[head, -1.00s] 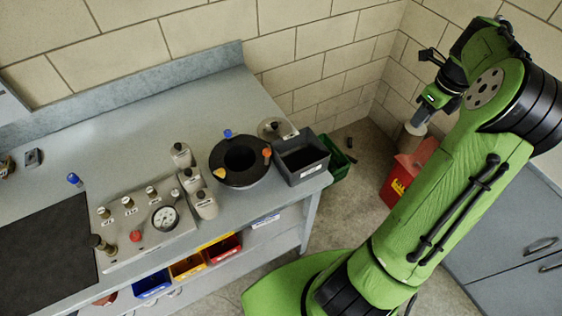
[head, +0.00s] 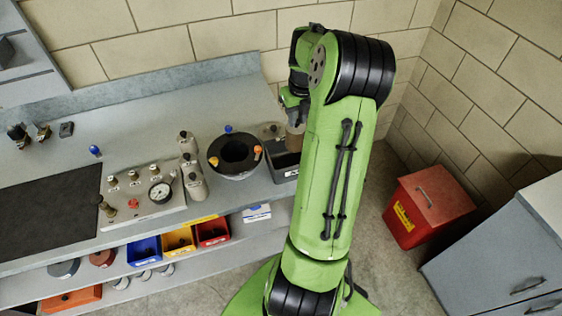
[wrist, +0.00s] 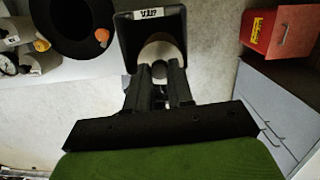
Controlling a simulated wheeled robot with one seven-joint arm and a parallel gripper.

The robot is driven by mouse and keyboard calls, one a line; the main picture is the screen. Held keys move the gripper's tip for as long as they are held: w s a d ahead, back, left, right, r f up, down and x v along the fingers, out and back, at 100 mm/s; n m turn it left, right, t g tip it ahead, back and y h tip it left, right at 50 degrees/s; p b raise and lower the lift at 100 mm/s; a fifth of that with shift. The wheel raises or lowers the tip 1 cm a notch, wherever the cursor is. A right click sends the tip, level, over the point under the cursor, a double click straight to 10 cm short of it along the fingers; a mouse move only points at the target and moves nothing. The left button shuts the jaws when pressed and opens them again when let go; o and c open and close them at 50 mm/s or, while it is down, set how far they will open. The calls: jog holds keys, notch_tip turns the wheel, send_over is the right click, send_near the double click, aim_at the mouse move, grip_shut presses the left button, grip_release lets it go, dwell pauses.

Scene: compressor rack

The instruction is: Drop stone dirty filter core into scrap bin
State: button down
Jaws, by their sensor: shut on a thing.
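My gripper (wrist: 160,72) is shut on the stone-coloured filter core (wrist: 161,48), a pale cylinder held by its narrow end. In the head view the core (head: 295,138) hangs from my gripper (head: 293,106) at the right end of the bench, partly hidden by my arm. An open dark grey bin (head: 284,172) with a white label stands behind or below it; in the wrist view the core overlaps this bin (wrist: 128,42). A red bin (head: 432,205) with a closed-looking lid and yellow label stands on the floor at the right. I cannot read which is the scrap bin.
A black round housing (head: 236,152) with coloured knobs stands left of the grey bin. Bottles (head: 196,187) and a gauge panel (head: 150,195) are further left. A grey cabinet (head: 510,250) stands at the right. Floor between bench and red bin is clear.

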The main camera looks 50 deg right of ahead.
aim_at(297, 126)
notch_tip(297, 126, down, 6)
jog(key=b, duration=0.3)
jog(key=shift+r+b, duration=0.2)
jog(key=shift+b, duration=0.2)
jog(key=shift+r, duration=0.1)
jog(key=c, duration=0.9)
grip_release()
notch_tip(297, 126, up, 16)
jog(key=s+a+p, duration=0.1)
jog(key=s+p, duration=0.1)
jog(key=shift+f, duration=0.2)
jog(key=shift+s, duration=0.1)
